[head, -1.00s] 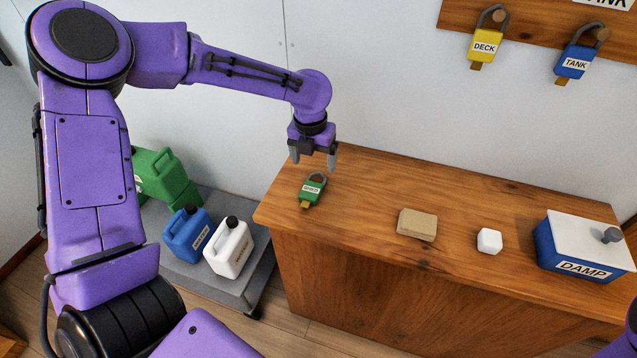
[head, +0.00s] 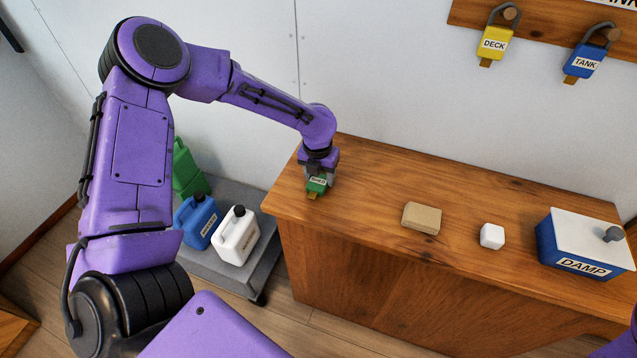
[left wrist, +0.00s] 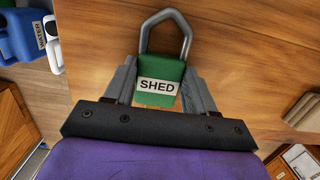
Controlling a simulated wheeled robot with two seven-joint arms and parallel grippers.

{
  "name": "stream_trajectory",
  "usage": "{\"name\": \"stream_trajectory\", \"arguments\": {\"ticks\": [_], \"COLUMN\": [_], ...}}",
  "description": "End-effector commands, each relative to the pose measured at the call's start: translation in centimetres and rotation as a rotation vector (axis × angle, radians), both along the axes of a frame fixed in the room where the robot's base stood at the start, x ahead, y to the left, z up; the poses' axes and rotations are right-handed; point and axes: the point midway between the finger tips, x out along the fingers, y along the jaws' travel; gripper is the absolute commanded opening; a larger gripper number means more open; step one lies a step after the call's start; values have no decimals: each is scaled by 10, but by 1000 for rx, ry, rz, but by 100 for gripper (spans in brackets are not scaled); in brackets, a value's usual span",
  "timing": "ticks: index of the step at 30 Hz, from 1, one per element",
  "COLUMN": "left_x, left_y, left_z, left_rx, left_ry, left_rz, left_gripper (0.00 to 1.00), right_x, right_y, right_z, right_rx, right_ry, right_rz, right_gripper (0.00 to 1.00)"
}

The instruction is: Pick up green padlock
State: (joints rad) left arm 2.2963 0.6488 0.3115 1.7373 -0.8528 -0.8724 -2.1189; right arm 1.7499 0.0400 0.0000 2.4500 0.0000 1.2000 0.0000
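The green padlock (head: 317,185), labelled SHED, lies on the wooden counter (head: 380,190) near its left end. It has a grey shackle and a brass-coloured tab. My left gripper (head: 318,174) points down over it, one finger on each side of the body. In the left wrist view the padlock (left wrist: 160,82) fills the space between the fingers (left wrist: 160,75), with no clear gap at either side. The fingers look shut on it. I see no clear lift off the counter. My right gripper is not in view.
A tan block (head: 422,218), a white cube (head: 492,236) and a blue DAMP box (head: 580,245) stand to the right on the counter. Yellow (head: 493,43) and blue (head: 584,62) padlocks hang on the wall board. Jugs stand on a grey cart (head: 262,262) at left.

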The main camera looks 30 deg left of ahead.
Motion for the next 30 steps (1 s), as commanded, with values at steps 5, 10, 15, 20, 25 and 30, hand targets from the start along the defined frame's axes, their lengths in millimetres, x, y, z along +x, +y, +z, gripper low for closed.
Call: {"name": "stream_trajectory", "arguments": {"ticks": [5, 10, 15, 20, 25, 30], "left_x": [0, 0, 1, -13, -39, -61], "left_y": [0, 0, 0, -24, -64, -99], "left_z": [0, 3, 24, 64, 98, 118], "left_rx": [0, 0, 0, 1, 3, 3], "left_ry": [0, -1, -3, -6, -2, -1], "left_rz": [0, 0, 1, -4, -6, -2], "left_gripper": [25, 25, 25, 25, 25, 25], "right_x": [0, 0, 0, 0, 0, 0], "right_y": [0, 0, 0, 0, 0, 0], "right_z": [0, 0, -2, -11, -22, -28], "right_rx": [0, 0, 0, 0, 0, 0], "right_ry": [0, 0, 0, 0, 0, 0], "right_rz": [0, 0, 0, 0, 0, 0], "right_gripper": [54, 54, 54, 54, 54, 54]}}
